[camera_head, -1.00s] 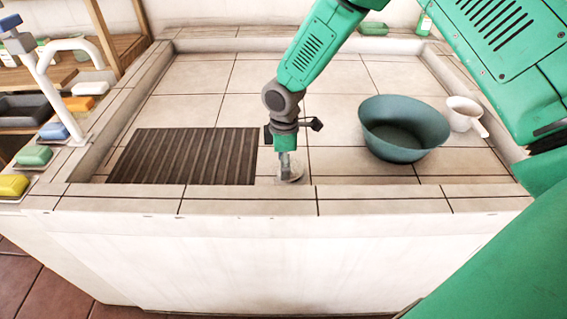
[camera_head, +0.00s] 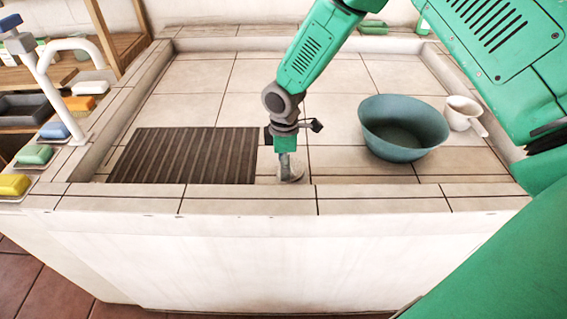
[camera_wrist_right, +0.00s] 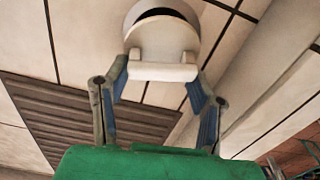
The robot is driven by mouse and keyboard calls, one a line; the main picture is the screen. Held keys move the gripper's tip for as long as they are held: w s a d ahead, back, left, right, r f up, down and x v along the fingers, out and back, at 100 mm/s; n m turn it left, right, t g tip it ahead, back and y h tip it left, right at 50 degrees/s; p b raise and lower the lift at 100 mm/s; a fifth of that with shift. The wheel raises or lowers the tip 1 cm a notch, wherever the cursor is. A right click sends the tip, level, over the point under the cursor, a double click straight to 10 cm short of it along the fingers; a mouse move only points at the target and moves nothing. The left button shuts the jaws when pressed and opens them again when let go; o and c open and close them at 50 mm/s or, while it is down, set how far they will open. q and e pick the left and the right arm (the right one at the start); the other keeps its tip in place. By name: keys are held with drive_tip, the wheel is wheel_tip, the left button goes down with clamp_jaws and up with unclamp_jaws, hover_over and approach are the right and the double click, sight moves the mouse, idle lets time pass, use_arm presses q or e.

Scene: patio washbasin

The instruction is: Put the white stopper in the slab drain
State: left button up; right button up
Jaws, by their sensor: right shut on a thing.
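My right gripper (camera_head: 287,170) points down at the slab near its front edge, just right of the dark ribbed mat. In the right wrist view its two fingers (camera_wrist_right: 160,76) are shut on the white stopper (camera_wrist_right: 164,73), gripping its bar-like handle from both sides. A round pale rim with a dark crescent opening, which looks like the slab drain (camera_wrist_right: 160,13), shows just beyond the handle. The stopper's body overlaps this opening; I cannot tell whether it is seated or held above. In the head view the gripper largely hides the stopper. My left gripper is not in view.
The dark ribbed mat (camera_head: 185,157) lies left of the gripper. A teal basin (camera_head: 403,127) and a white cup (camera_head: 461,113) stand to the right. A raised tiled rim (camera_head: 250,199) runs along the front. A white tap (camera_head: 46,75) rises at left.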

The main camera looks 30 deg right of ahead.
drive_tip(key=shift+f, duration=0.5)
drive_tip(key=o, duration=1.3)
drive_tip(key=shift+s, duration=0.1)
drive_tip(key=shift+o, duration=0.2)
drive_tip(key=shift+f, duration=0.1)
wheel_tip(320, 180, up, 11)
drive_tip(key=p, duration=0.9)
